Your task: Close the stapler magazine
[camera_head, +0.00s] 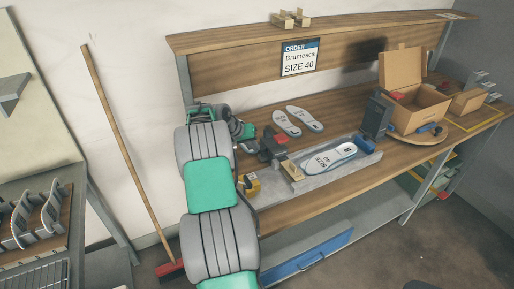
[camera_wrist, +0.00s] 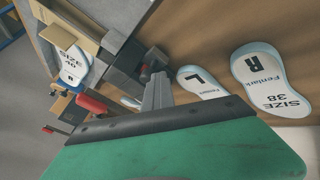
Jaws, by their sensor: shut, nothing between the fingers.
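No part is clearly recognisable as a stapler magazine. A dark device with red parts (camera_head: 273,148) stands at the left end of the grey jig on the bench and may be the stapler. In the wrist view, a dark body with a red handle (camera_wrist: 91,104) shows left of my gripper (camera_wrist: 157,92). Whether its magazine is open cannot be made out. My gripper's grey fingers are together and empty, with a visible gap to the red handle. In the head view, my green and grey arm reaches the bench's left end; the fingertips are hard to make out there.
An insole (camera_head: 330,158) lies in the grey jig (camera_head: 365,162). Two loose insoles (camera_head: 298,121) lie behind it; the wrist view shows one marked R, size 38 (camera_wrist: 258,76). A yellow-black object (camera_head: 247,185) sits at the front. A cardboard box (camera_head: 418,112) stands right.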

